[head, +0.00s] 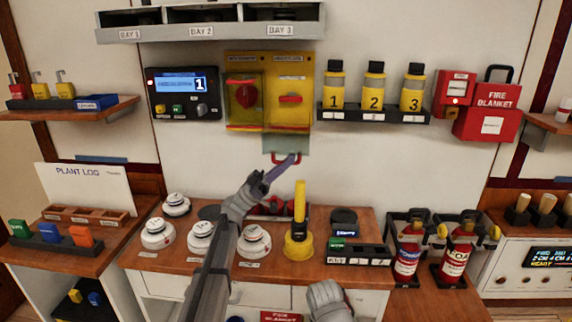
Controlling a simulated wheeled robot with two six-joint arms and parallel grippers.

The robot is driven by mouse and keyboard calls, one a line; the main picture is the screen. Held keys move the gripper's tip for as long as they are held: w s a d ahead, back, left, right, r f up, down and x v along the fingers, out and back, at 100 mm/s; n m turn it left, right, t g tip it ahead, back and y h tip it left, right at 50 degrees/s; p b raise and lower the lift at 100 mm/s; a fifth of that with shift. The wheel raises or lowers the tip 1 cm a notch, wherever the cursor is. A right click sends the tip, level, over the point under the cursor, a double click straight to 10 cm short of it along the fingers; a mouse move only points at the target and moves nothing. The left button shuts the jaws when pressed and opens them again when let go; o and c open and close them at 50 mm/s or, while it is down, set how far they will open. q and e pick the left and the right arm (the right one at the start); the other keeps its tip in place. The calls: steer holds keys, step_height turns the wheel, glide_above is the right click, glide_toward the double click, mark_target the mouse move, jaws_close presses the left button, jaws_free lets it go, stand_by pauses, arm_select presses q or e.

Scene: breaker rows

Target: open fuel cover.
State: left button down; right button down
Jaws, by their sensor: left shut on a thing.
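The yellow panel (268,68) on the wall has two bays. The left bay is closed by a clear cover with a red handle bar on top, over a round red button (246,95). The right, fuel bay shows a red lever (290,98) with nothing in front of it. A greyish see-through flap, the fuel cover (286,143), hangs below the panel's bottom edge, its red handle (274,158) at the lower end. My left gripper (289,162) reaches up from below and is shut on that handle. A grey part of my right arm shows at the bottom; its gripper does not show.
The counter below holds white round detectors (158,234), a yellow upright tool (299,225) and fire extinguishers (407,256).

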arm_select(q)
steer(key=c, duration=0.9)
jaws_free()
steer(key=shift+a+f, duration=0.15)
steer(key=shift+f, duration=0.15)
steer(key=shift+a+f+b, duration=0.4)
steer(key=shift+b, duration=0.3)
steer(key=a, duration=1.1)
steer(key=shift+a+r, duration=0.25)
steer(key=shift+a, duration=0.15)
